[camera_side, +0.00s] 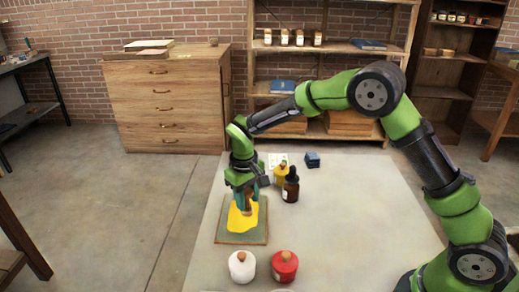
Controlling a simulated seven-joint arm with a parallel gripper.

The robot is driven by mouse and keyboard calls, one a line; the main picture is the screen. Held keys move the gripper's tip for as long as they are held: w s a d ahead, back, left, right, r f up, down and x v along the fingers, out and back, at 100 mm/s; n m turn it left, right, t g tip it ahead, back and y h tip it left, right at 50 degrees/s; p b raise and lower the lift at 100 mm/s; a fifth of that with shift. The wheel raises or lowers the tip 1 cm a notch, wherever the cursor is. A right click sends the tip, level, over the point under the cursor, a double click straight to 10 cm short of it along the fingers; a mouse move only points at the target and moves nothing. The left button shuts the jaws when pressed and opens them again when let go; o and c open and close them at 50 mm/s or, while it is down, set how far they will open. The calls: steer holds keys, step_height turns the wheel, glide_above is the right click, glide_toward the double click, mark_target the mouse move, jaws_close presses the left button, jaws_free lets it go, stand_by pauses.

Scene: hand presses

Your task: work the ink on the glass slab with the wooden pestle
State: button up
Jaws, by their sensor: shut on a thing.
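The glass slab (259,237) lies flat near the left edge of the pale work table, with a greenish face and a brown rim. A patch of yellow ink (236,221) is spread over its middle. My gripper (247,193) points down above the slab and is shut on the wooden pestle (248,207). The pestle's lower end is at the upper right part of the ink; I cannot tell whether it touches the glass. The fingers hide the pestle's upper part.
A white pot (242,267) and a red pot (285,267) with wooden knobs stand in front of the slab. A dark dropper bottle (291,186), a yellow pot (281,172) and a small dark blue block (312,160) stand behind it. The table's right middle is clear.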

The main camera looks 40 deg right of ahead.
steer(key=shift+s+a, duration=1.2)
steer(key=shift+w+d, duration=2.05)
steer(key=shift+d, duration=0.05)
steer(key=shift+w+a, duration=0.45)
steer(key=shift+w, duration=0.1)
steer(key=shift+s+a, duration=2.15)
steer(key=shift+s, duration=0.15)
steer(key=shift+w+a, duration=0.3)
steer(key=shift+w, duration=0.35)
steer(key=shift+w+d, duration=1.9)
steer(key=shift+d, duration=0.1)
steer(key=shift+w+d+r, duration=0.1)
steer(key=shift+w, duration=0.05)
step_height(320, 180, up, 8)
